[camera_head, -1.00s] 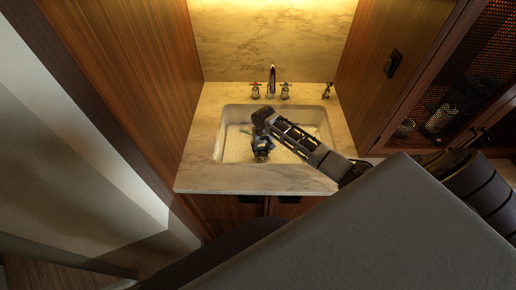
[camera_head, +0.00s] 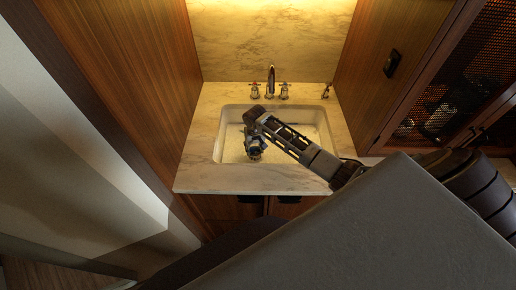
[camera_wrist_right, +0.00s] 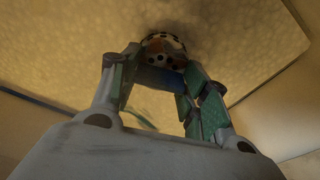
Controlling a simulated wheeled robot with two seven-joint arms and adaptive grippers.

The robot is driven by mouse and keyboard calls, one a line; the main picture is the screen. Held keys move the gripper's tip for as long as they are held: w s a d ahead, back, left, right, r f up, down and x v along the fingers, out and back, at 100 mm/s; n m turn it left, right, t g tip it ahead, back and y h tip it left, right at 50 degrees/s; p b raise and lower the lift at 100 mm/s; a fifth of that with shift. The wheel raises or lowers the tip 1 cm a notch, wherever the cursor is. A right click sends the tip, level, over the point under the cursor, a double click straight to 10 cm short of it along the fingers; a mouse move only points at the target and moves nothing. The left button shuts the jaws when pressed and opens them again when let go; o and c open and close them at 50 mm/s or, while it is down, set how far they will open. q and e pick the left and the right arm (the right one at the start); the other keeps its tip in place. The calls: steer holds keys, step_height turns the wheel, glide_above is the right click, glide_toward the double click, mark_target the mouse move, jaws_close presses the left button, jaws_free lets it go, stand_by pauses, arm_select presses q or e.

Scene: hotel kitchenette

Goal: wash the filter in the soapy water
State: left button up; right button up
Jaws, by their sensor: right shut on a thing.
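The white sink (camera_head: 222,135) is set in the marble counter. Pale, speckled soapy water (camera_head: 300,150) covers its bottom, and it also fills the upper part of the right wrist view (camera_wrist_right: 240,40). My right gripper (camera_head: 255,153) points down inside the sink, left of its middle. In the right wrist view its fingers (camera_wrist_right: 158,68) are shut on the filter (camera_wrist_right: 165,45), a small round thing with a dark-spotted rim, seen against the water. I cannot tell how deep the filter sits. The gripper mostly hides it in the head view. My left gripper is not in view.
A faucet (camera_head: 271,82) with two cross handles stands behind the sink, with a small fitting (camera_head: 326,91) to its right. Wood panels close in both sides. The marble counter (camera_head: 250,182) in front is bare. A mesh-front cabinet (camera_head: 455,75) stands at right.

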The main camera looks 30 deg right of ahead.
steer(key=shift+w+a, duration=0.5)
steer(key=shift+a, duration=0.35)
steer(key=shift+s+d, duration=0.1)
steer(key=shift+s+d, duration=0.4)
steer(key=shift+d, duration=0.3)
steer(key=shift+s+d, duration=0.45)
steer(key=shift+d, duration=0.25)
steer(key=shift+s+d, duration=0.4)
steer(key=shift+d, duration=0.3)
steer(key=shift+r, duration=0.1)
step_height(320, 180, up, 22)
stand_by(1.3)
stand_by(1.4)
